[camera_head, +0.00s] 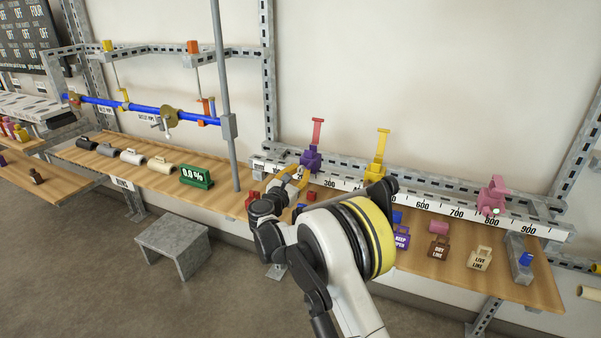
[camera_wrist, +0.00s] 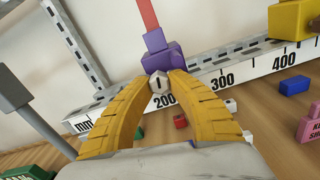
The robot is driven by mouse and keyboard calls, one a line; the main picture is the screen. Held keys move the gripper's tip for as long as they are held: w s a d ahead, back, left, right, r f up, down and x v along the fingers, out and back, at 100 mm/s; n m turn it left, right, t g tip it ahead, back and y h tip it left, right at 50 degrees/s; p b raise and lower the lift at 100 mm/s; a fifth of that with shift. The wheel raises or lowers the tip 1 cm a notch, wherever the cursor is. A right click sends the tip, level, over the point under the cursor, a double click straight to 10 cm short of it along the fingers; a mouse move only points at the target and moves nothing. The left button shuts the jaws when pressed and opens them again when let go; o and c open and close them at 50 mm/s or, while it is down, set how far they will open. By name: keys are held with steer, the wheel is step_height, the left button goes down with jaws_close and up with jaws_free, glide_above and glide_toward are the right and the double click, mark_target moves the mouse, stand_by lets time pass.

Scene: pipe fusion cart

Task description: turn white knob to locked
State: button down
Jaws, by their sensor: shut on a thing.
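The white knob (camera_wrist: 158,84) is a small faceted piece with a dark mark, at the front of the purple clamp (camera_wrist: 162,58). The purple clamp is on the ruler rail and has a red upright handle (camera_wrist: 148,14); it also shows in the head view (camera_head: 311,160). My gripper (camera_wrist: 160,77) has two yellow curved fingers closed on the knob from either side. In the head view my gripper (camera_head: 298,177) is at the rail just below the purple clamp, and the knob cannot be made out there.
The numbered ruler rail (camera_head: 343,184) runs along the wall behind the wooden bench. A yellow clamp (camera_head: 378,169) and a pink clamp (camera_head: 492,196) stand further right on it. Small blocks and tagged locks lie on the bench. A grey post (camera_head: 227,100) rises left of my gripper.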

steer(key=m, duration=0.5)
steer(key=m+p, duration=0.1)
steer(key=m, duration=0.3)
steer(key=shift+a+r, duration=0.1)
steer(key=m, duration=0.4)
steer(key=shift+m, duration=0.4)
steer(key=m, duration=0.4)
steer(key=shift+r, duration=0.1)
steer(key=shift+m, duration=0.4)
steer(key=c, duration=1.3)
jaws_free()
steer(key=shift+w, duration=0.1)
steer(key=shift+o, duration=0.2)
